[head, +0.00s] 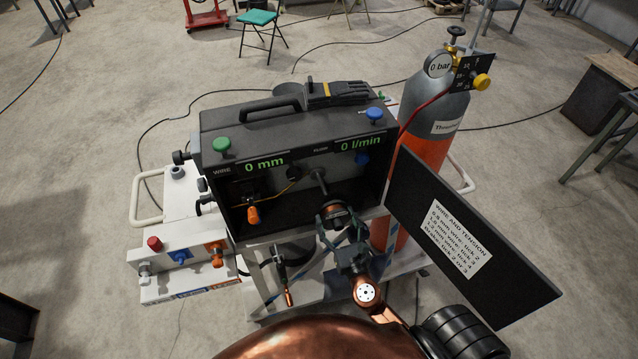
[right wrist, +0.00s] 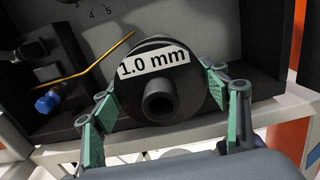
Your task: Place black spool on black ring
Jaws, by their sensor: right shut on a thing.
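The black spool (head: 335,213), wound with copper-coloured wire, is in front of the open wire box. In the right wrist view the spool (right wrist: 160,103) shows its face with a "1.0 mm" label and a hub with a central hole. My right gripper (head: 340,237) is shut on it, with green finger pads on both sides of its rim. A grey spindle (head: 319,182) sticks out of the box just behind and above the spool in the head view. I cannot clearly make out a black ring; the spool may hide it. My left gripper is not in view.
The open door (head: 470,235) with a wire chart stands to the right of the spool. An orange and grey gas cylinder (head: 430,115) is behind it. A torch (head: 283,275) hangs below the box. Gloves (head: 337,92) lie on the box top.

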